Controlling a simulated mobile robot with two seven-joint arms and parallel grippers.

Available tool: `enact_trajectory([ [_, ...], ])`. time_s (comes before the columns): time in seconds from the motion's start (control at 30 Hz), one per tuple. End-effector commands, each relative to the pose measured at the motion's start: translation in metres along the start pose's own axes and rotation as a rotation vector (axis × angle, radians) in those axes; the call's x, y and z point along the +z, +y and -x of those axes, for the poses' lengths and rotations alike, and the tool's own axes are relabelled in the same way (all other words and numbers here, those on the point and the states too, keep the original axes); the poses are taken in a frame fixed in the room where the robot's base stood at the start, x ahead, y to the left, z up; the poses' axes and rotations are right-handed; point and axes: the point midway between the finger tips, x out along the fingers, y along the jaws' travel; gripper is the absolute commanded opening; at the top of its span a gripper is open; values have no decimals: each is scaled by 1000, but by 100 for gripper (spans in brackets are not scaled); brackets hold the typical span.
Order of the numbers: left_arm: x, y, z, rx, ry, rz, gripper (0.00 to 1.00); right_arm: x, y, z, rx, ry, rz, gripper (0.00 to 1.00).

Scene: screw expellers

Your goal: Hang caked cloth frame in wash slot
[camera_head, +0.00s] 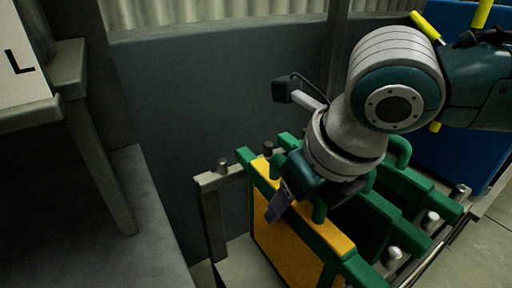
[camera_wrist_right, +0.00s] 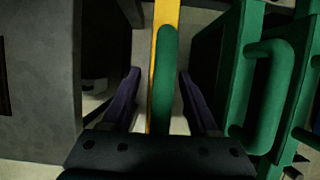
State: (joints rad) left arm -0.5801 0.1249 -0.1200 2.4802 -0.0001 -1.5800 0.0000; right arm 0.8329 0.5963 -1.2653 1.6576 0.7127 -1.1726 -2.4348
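The caked cloth frame (camera_head: 275,232) has a yellow face and top edge with a green border. It stands upright at the left end of a rack, and its lower part is cut off by the picture edge. My right gripper (camera_head: 283,203) is pointing down at the frame's top. In the right wrist view, its two purple fingers (camera_wrist_right: 158,75) are apart on either side of the green handle (camera_wrist_right: 163,85), with a gap on both sides. The yellow top edge (camera_wrist_right: 166,13) runs along under the handle. My left gripper is in neither view.
Other green frames (camera_head: 405,208) with loop handles stand close to the right in the rack. The rack has grey rails (camera_head: 213,178) with short round pegs. A grey bench (camera_head: 150,215) and a board marked L (camera_head: 18,60) are at the left. A dark wall (camera_head: 205,90) stands behind.

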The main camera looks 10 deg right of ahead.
Motion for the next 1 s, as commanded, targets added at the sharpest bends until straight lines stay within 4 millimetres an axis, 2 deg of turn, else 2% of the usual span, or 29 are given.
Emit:
enact_trajectory([
  [0.27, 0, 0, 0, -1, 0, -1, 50, -1, 0, 0, -1, 3, 0, 67],
  [0.37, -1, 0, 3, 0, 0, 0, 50, 0, 0, 6, 0, 2, 0, 67],
  [0.73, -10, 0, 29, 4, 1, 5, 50, 1, -1, 77, -1, -1, 1, 67],
  [0.9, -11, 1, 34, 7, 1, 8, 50, 1, 0, 96, -1, 0, 0, 67],
  [1.0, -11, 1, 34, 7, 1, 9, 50, 0, 0, 99, 0, 0, 0, 67],
])
